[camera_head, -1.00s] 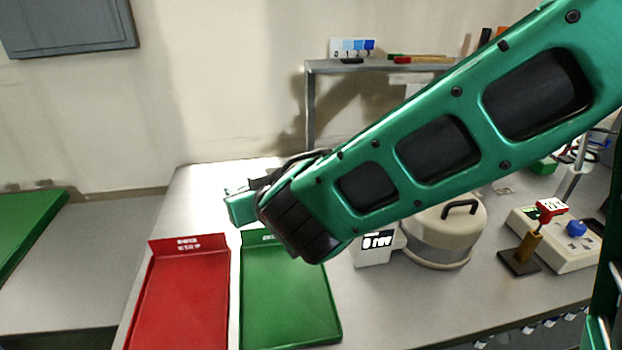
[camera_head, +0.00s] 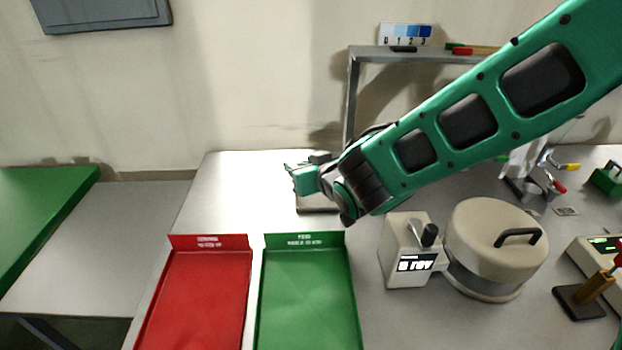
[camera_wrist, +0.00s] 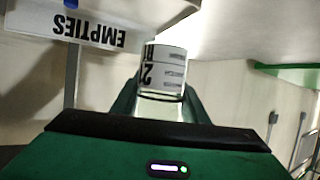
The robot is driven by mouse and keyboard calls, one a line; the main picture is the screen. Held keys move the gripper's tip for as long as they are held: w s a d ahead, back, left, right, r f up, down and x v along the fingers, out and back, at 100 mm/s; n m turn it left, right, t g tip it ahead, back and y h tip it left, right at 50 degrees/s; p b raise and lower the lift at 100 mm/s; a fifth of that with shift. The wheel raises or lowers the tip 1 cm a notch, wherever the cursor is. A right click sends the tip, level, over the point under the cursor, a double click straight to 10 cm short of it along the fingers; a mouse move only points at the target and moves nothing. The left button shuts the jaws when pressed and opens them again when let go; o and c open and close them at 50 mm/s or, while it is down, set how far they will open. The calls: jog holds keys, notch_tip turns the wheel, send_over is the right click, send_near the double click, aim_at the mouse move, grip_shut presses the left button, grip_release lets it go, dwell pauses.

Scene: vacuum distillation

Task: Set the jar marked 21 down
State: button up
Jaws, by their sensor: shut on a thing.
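The jar marked 21 (camera_wrist: 164,72) shows in the wrist view between the two green fingers of my gripper (camera_wrist: 160,98). It is white with a label whose "21" appears turned over in this view. The gripper is shut on it. In the head view my gripper (camera_head: 300,179) is over the back part of the bench, behind the green tray. I cannot make out the jar there. I cannot tell whether its base touches a surface. A flat grey-brown piece (camera_head: 318,207) shows just below the gripper.
A red tray (camera_head: 193,305) and a green tray (camera_head: 308,300) lie at the front. A control box (camera_head: 407,265) and a lidded round vessel (camera_head: 495,245) stand to the right. A shelf (camera_head: 352,100) rises behind. An "EMPTIES" sign (camera_wrist: 90,30) appears turned over in the wrist view.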

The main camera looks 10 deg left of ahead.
jog(key=shift+w+d+f, duration=0.3)
jog(key=shift+w+f, duration=0.1)
jog(key=shift+w, duration=0.25)
jog(key=shift+w+d+f, duration=0.3)
jog(key=shift+w+f, duration=0.1)
jog(key=shift+w, duration=0.2)
jog(key=shift+f, duration=2)
jog(key=shift+f, duration=0.1)
jog(key=o, duration=1.2)
jog(key=shift+s+d+r, duration=0.1)
jog(key=shift+s+r, duration=0.1)
jog(key=shift+v, duration=3.55)
jog(key=shift+w, duration=0.1)
